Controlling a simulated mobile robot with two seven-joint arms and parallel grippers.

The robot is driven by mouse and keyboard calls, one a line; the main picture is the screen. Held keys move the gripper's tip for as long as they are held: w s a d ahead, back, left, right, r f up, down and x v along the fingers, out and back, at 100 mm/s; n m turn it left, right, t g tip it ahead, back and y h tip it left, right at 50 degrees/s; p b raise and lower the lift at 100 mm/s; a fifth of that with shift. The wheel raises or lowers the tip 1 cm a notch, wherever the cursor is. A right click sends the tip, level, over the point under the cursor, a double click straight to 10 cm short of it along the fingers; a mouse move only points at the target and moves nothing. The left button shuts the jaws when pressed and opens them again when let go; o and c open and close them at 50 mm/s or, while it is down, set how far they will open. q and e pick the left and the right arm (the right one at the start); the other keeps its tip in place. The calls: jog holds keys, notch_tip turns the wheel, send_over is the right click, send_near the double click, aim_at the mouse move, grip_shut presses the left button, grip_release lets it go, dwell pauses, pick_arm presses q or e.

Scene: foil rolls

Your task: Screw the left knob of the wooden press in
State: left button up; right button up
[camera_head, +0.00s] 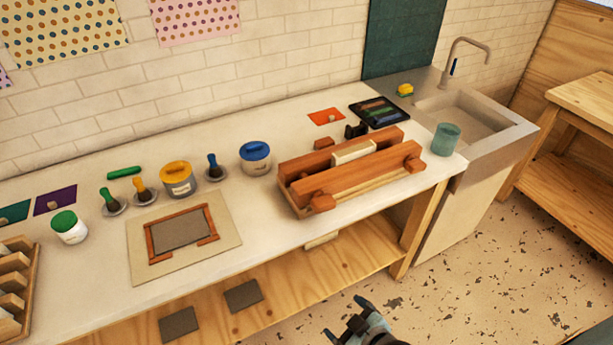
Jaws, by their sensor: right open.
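The wooden press (349,180) sits on the right part of the counter, with two reddish-brown beams and a pale block between them. Its front left knob (322,203) is an orange-brown block on the front beam's left end. A similar front right knob (414,165) is at the other end. Two more small blocks show on the back side, near a black part. My right gripper (348,318) is at the bottom edge, in front of the counter and well below the press. It is open and empty, apart from the press. My left gripper is not in view.
A teal cup (446,139) stands right of the press, close to the sink (466,112). A blue-lidded jar (255,158) is just left of the press. A framed board (182,236) lies further left. The floor before the counter is clear.

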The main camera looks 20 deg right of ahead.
jog(key=w+d+r+n+t+h+b, duration=0.1)
jog(key=w+d+n+t+b, duration=0.2)
jog(key=n, duration=0.4)
jog(key=w+d+n+h, duration=0.1)
jog(key=w+d+n, duration=0.1)
jog(key=w+n, duration=0.35)
jog(key=n+t+b, duration=0.3)
jog(key=n+t, duration=0.1)
jog(key=n, duration=1.3)
send_near(327, 208)
jog(key=shift+y, duration=0.4)
jog(key=w+p, duration=0.1)
jog(key=w, duration=0.4)
jog(key=w+p, duration=0.1)
jog(key=w, duration=0.5)
jog(key=shift+w+a+r, duration=0.1)
jog(key=shift+w+r, duration=0.1)
jog(key=shift+w, duration=0.15)
jog(key=c, duration=0.9)
